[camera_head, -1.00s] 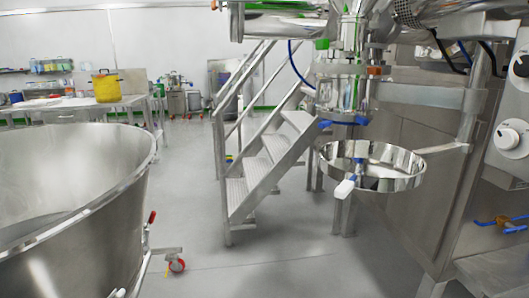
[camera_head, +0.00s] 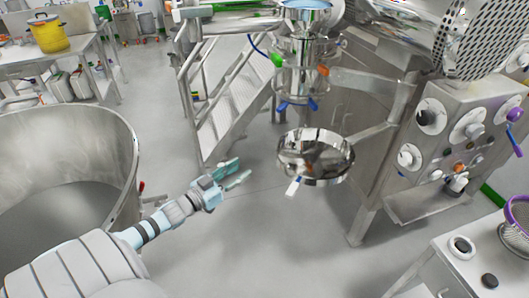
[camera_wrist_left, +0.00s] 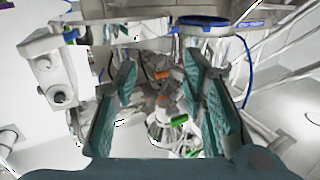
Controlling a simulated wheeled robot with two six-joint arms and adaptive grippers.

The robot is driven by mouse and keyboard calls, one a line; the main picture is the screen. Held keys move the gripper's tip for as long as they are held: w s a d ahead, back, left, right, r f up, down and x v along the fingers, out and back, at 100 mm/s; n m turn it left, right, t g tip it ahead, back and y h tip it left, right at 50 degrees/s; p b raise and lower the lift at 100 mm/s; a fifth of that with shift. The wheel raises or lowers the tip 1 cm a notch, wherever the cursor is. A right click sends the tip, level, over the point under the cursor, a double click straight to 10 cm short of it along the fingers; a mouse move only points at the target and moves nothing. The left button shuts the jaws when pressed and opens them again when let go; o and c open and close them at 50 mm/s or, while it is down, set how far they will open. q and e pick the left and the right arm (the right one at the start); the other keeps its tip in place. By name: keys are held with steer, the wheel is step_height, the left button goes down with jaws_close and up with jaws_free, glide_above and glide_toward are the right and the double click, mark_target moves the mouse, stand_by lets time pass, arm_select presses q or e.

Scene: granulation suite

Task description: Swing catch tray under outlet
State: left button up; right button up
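The catch tray (camera_head: 342,168) is a shallow, shiny round steel pan on a swing arm (camera_head: 372,134), with a white-tipped handle (camera_head: 293,187) on its front left. The outlet (camera_head: 297,88), with blue levers at its bottom, hangs above the tray and a little to its left in the head view. My left gripper (camera_head: 238,171) is open and empty, left of the handle and apart from it. Its two spread fingers also show in the left wrist view (camera_wrist_left: 168,105), with nothing between them. I cannot clearly make out the tray in that view. My right gripper is not in view.
A large steel bowl (camera_head: 128,150) stands at the left, beside my left arm. Metal steps (camera_head: 228,110) rise behind the gripper. A control panel (camera_head: 455,130) with knobs is right of the tray, and a white table (camera_head: 440,272) is at the lower right. The floor below the tray is clear.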

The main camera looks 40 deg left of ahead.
arm_select(q)
steer(key=w+d+b, duration=0.1)
steer(key=w+b, duration=0.3)
steer(key=w, duration=0.7)
steer(key=shift+d+f, duration=0.25)
steer(key=shift+f, duration=0.05)
jaws_close()
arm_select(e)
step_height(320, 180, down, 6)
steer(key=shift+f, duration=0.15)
arm_select(q)
jaws_free()
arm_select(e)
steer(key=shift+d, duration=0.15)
